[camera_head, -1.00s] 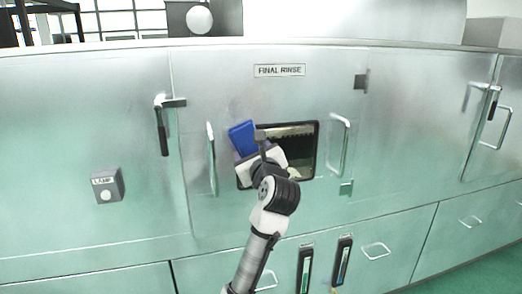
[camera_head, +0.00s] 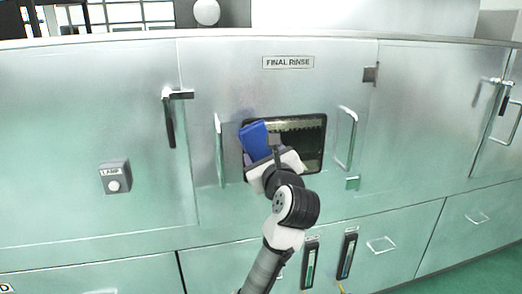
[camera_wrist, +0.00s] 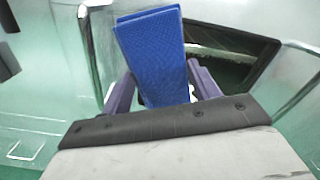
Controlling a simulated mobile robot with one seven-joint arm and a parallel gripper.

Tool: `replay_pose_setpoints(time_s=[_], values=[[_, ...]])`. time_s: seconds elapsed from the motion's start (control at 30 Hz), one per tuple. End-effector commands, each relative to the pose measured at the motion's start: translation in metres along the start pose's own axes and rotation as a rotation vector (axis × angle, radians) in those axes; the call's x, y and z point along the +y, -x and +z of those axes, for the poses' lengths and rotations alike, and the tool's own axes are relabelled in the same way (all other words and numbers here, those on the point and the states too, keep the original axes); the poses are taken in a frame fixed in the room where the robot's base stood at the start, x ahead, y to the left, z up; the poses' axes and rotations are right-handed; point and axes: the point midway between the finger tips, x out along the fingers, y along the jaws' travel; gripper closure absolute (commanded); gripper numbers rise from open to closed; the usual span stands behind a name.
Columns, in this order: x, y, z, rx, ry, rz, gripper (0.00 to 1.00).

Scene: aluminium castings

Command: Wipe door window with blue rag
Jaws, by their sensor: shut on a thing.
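The blue rag (camera_head: 254,138) is folded into a flat pad and held at the left part of the door window (camera_head: 305,145). It also shows in the wrist view (camera_wrist: 152,58), between the purple fingers of my gripper (camera_wrist: 165,90). My gripper is shut on the rag and covers the lower left of the window. The window is a dark, black-framed pane in the metal door labelled FINAL RINSE. In the wrist view the window (camera_wrist: 225,45) lies behind and right of the rag. I cannot tell whether the rag touches the glass.
Upright bar handles stand out at the left (camera_head: 219,150) and right (camera_head: 347,138) of the window. A black-gripped latch (camera_head: 170,120) and a lamp switch box (camera_head: 115,177) are on the left. Drawers with handles (camera_head: 381,245) run below.

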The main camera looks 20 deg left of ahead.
Motion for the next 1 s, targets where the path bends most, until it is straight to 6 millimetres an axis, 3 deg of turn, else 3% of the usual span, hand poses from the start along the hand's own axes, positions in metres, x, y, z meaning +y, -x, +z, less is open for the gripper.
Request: replay_pose_setpoints(time_s=[0.37, 0.7, 1.0], values=[[0.000, 0.003, 0.000, 0.000, 0.000, -0.001, 0.57], [-0.001, 0.029, 0.000, 0.000, 0.000, -0.002, 0.57], [0.000, 0.031, 0.000, 0.000, -0.001, -0.001, 0.57]])
